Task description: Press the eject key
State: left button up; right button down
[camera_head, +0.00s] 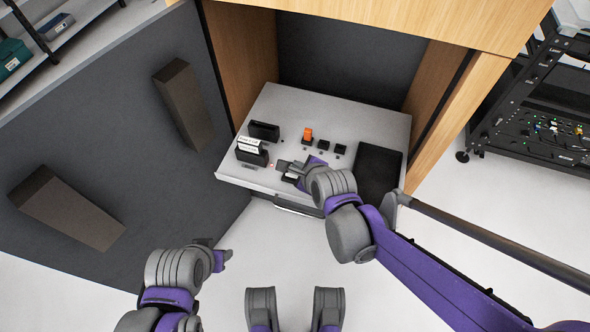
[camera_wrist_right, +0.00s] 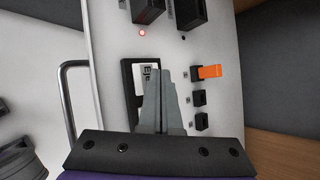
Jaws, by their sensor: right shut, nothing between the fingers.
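A white key with dark marks (camera_wrist_right: 146,76) sits in a black frame (camera_wrist_right: 128,92) on the pale panel (camera_head: 228,167). It looks like the eject key, but the marks are too small to read. My right gripper (camera_head: 283,166) is shut and empty over the panel's front part. In the right wrist view, its fingertips (camera_wrist_right: 166,72) are beside and partly over the key and frame, hiding some of them. I cannot tell whether they touch. My left gripper (camera_head: 226,257) is low, in front of the cabinet and away from the panel; its jaws are unclear.
An orange switch (camera_head: 308,133) and two black buttons (camera_head: 323,145) are behind my right gripper. Wooden cabinet walls (camera_head: 432,90) flank the panel.

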jog(key=shift+f, duration=0.3)
jog(key=shift+f, duration=0.4)
dwell(0.6)
jog(key=shift+r, duration=0.15)
jog(key=shift+r+p, duration=0.55)
jog(key=shift+r, duration=0.15)
notch_tip(320, 180, up, 5)
jog(key=p, duration=0.4)
dwell(0.4)
dwell(0.5)
